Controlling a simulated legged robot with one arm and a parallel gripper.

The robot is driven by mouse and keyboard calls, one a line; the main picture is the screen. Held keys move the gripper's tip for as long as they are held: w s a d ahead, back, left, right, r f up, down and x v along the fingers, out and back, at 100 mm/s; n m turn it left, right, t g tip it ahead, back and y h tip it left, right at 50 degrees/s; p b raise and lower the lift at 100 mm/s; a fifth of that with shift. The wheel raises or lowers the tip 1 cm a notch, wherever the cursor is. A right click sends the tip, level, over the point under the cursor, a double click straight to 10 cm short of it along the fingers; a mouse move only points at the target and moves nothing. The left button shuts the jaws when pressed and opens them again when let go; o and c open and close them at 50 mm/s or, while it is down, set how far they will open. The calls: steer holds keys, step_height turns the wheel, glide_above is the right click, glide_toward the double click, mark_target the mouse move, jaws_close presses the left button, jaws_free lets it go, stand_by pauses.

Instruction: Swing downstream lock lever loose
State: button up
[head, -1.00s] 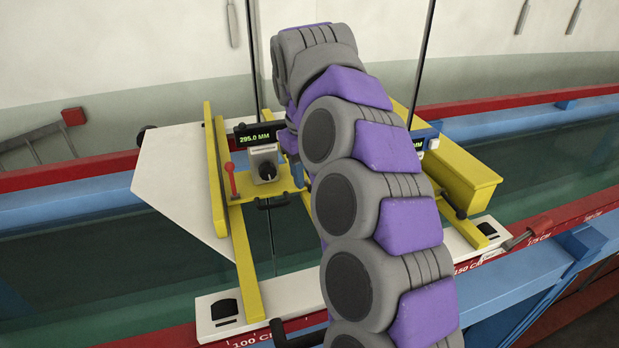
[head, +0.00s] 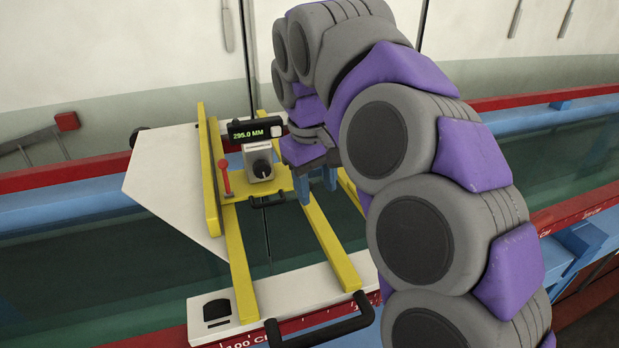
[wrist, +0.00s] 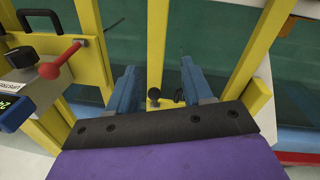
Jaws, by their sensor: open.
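My gripper (head: 317,190) hangs over the yellow carriage, right of the left gauge unit, with its blue fingers apart and pointing down. In the wrist view the gripper (wrist: 158,70) is empty, with bare space and a small black knob (wrist: 153,98) showing between the fingers. A lever with a red knob (wrist: 50,70) stands left of the fingers, apart from them, beside a grey box (wrist: 18,72) whose lettering I cannot read surely. In the head view another upright red lever (head: 225,178) stands on the left unit. My arm hides the right unit there.
A left display (head: 256,129) reads 295.0 MM above a grey dial box (head: 258,160). Yellow rails (head: 330,240), a black handle (head: 320,328) and a white plate (head: 175,185) surround the carriage. Glass walls and red and blue flume rails (head: 80,170) run behind.

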steer(key=s+d+b, duration=0.1)
steer(key=s, duration=0.6)
steer(key=shift+s+d+r+b, duration=0.3)
steer(key=shift+s+r, duration=0.05)
steer(key=shift+s, duration=0.05)
steer(key=shift+c, duration=0.2)
